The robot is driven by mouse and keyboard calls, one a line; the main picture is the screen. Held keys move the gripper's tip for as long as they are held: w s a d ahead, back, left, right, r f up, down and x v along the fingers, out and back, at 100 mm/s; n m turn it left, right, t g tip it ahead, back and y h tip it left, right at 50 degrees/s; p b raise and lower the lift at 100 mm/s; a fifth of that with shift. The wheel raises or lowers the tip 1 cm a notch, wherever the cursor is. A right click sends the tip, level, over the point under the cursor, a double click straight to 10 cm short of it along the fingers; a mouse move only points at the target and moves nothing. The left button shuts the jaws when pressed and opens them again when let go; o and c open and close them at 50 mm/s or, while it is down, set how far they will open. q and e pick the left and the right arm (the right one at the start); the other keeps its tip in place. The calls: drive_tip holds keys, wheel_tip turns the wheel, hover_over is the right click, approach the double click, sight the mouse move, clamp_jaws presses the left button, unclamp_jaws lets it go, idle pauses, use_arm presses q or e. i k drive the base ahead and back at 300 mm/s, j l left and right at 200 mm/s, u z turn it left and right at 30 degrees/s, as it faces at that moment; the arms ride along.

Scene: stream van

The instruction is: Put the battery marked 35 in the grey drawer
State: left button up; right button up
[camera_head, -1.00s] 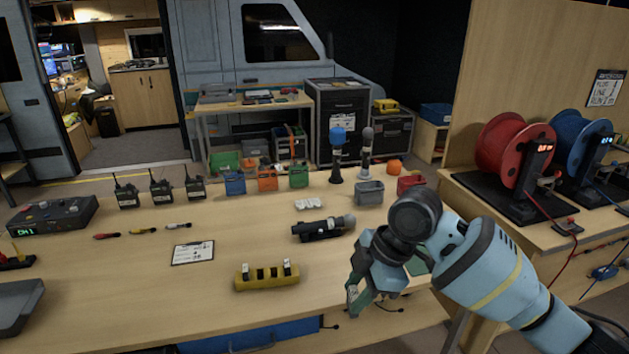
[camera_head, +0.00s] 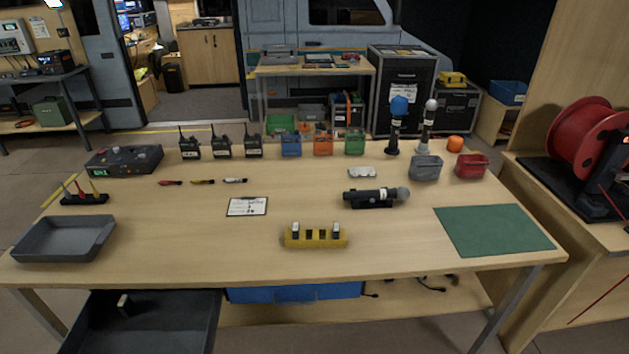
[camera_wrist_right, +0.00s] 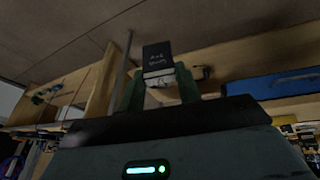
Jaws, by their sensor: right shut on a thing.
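A dark grey drawer (camera_head: 165,325) stands pulled out under the table's left side in the head view. A small pale-topped block (camera_head: 124,305) sits inside it. In the wrist view my right gripper (camera_wrist_right: 158,85) is shut on a small black battery (camera_wrist_right: 157,54) with faint white writing. I cannot read a 35 on it. The right gripper is not in the head view. A yellow holder (camera_head: 315,241) on the table has pale-topped batteries at its two ends; its middle slots look dark. My left gripper is not in view.
The table (camera_head: 200,262) holds a grey tray (camera_head: 62,240), a clipboard (camera_head: 247,206), a microphone (camera_head: 372,197), a green mat (camera_head: 494,230) and several radios at the back. A blue drawer (camera_head: 296,292) is under the table's middle. The table's front strip is clear.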

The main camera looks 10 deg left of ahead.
sight(186, 312)
drive_tip(key=j, duration=0.65)
drive_tip(key=k+j+z, duration=0.1)
drive_tip(key=j, duration=1.2)
drive_tip(key=k+j+z, duration=0.1)
drive_tip(key=j, duration=0.55)
drive_tip(key=k+j, duration=0.1)
drive_tip(key=j, duration=0.55)
